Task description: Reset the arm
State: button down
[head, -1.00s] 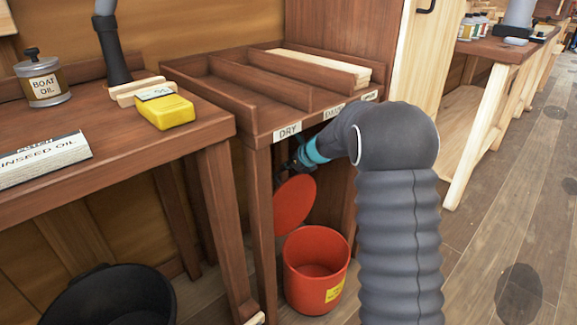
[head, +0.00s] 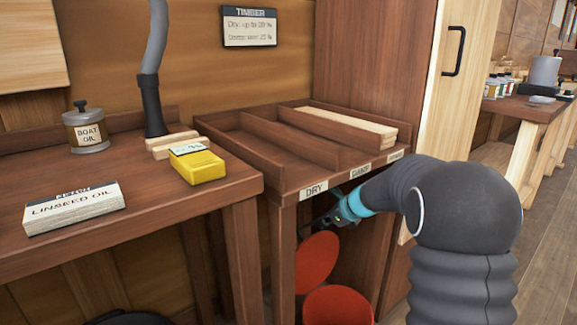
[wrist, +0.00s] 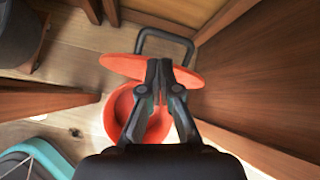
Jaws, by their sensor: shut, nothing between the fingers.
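My gripper (wrist: 165,75) is shut and empty in the wrist view, its fingertips together in front of the red bin lid. In the head view my gripper (head: 305,232) shows small and dark under the front edge of the sorting tray, partly in shadow. My arm reaches in from the right. The red bin (head: 338,305) stands below the tray with its round red lid (head: 317,258) raised. The wrist view also shows the bin (wrist: 120,110) and the lid (wrist: 185,71). I cannot tell whether the fingers touch the lid.
The sorting tray (head: 262,172) with DRY and other labels stands just above my gripper. A wooden leg (head: 283,260) is close on the left.

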jog(key=s+f+n+g+h, duration=0.2)
jog(key=s+f+n+g, duration=0.15)
jog(key=s+n, duration=1)
jog(key=s+r+n+h, duration=0.1)
jog(key=s+r+n, duration=0.2)
jog(key=s, duration=0.6)
jog(key=s+d+r+n+t+h+p, duration=0.1)
jog(key=s+r+n, duration=0.3)
jog(key=s, duration=0.6)
jog(key=s+d+r+n+t+h+p, duration=0.1)
jog(key=s+r+n, duration=0.3)
jog(key=s, duration=0.6)
jog(key=shift+d+r+h, duration=0.25)
jog(key=shift+r+h, duration=0.15)
jog(key=shift+r, duration=0.35)
jog(key=shift+n, duration=0.25)
